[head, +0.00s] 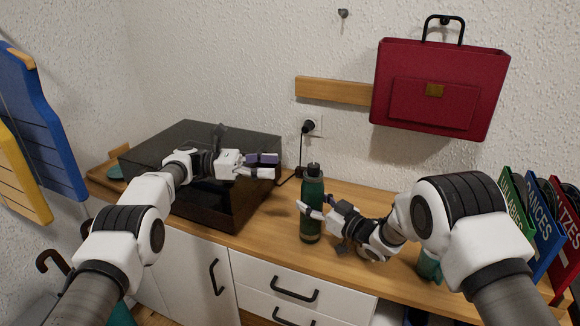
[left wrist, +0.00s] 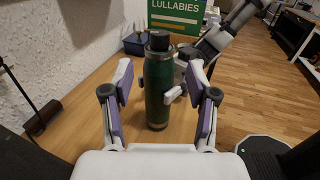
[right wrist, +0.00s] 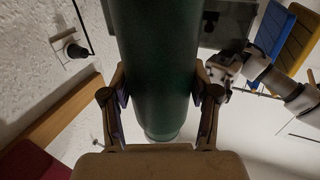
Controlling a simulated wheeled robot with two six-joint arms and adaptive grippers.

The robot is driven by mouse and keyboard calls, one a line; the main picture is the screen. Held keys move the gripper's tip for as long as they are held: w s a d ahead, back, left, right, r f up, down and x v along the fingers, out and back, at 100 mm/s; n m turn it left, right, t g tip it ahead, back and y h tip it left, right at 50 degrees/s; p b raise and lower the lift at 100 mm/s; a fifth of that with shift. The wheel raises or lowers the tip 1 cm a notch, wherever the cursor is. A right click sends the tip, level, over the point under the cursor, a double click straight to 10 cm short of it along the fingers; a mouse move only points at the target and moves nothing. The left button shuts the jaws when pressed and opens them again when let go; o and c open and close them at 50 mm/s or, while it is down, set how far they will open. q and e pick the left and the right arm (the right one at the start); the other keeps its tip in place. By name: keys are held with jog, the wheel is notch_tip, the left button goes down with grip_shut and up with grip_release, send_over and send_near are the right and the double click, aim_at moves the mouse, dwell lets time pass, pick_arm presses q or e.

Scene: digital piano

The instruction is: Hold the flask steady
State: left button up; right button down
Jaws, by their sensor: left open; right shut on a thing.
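The green flask (head: 312,205) with a black cap stands upright on the wooden counter (head: 268,226). My right gripper (head: 312,211) is shut on the flask's body from the right. In the right wrist view the flask (right wrist: 155,60) fills the space between the fingers (right wrist: 158,105). My left gripper (head: 268,166) is open and empty, to the left of the flask and a little higher. In the left wrist view the flask (left wrist: 158,85) appears ahead, between the open fingers (left wrist: 160,95), and I see no contact with it.
A dark glossy box (head: 205,140) stands on the counter under my left arm. A plugged cord (head: 309,126) runs down the wall behind the flask. A red briefcase (head: 440,88) hangs above right. Upright coloured folders (head: 545,225) stand at the right end.

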aim_at(312, 165)
pick_arm(q)
jog(key=shift+a, duration=0.25)
notch_tip(312, 165, up, 5)
jog(key=w+d+n+t+y, duration=0.1)
jog(key=d+n+t+y, duration=0.1)
jog(key=n+t, duration=0.15)
jog(key=s+n+t+y, duration=0.1)
jog(key=s+t+y, duration=0.1)
jog(key=s+y, duration=0.3)
jog(key=shift+h, duration=0.6)
jog(key=x, duration=1.1)
jog(key=shift+s+d+f, duration=0.1)
jog(key=shift+d+f, duration=0.1)
jog(key=shift+d, duration=0.2)
grip_shut()
